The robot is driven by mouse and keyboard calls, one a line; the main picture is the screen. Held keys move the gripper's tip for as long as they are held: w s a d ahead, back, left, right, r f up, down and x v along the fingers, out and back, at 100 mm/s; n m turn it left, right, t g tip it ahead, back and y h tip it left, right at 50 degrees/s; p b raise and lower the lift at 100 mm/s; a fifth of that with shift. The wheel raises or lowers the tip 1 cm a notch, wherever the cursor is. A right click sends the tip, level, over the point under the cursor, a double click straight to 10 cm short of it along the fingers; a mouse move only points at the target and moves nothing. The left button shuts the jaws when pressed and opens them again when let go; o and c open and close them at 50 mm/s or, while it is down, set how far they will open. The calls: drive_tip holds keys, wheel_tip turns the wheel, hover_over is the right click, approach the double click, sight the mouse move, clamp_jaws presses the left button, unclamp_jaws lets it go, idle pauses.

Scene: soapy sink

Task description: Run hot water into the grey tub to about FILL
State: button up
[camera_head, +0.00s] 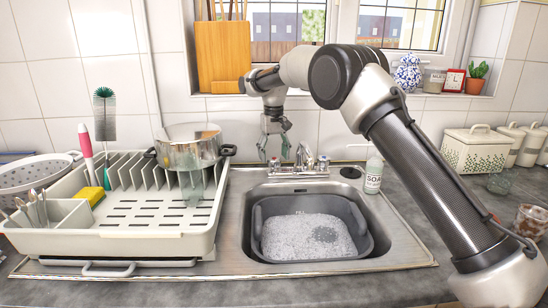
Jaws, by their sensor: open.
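The grey tub (258,238) sits inside the steel sink basin. White suds fill its lower part, with a darker round patch at the right, and the word FILL shows faintly on its back inner wall. The steel tap (299,162) stands behind the tub, with a tap handle on its left (274,165) and one on its right (323,163). I cannot make out running water. My gripper (275,152) is open and empty, fingers down, above and close to the left handle; I cannot tell whether it touches it.
A dish rack (150,247) with a steel pot (189,143) stands left of the sink. A soap bottle (374,176) stands at the right back. A wooden block (222,55) and small pots line the sill.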

drive_tip(key=shift+f, duration=0.65)
drive_tip(key=shift+c, duration=0.3)
drive_tip(key=c, duration=1)
drive_tip(key=shift+n, duration=3.2)
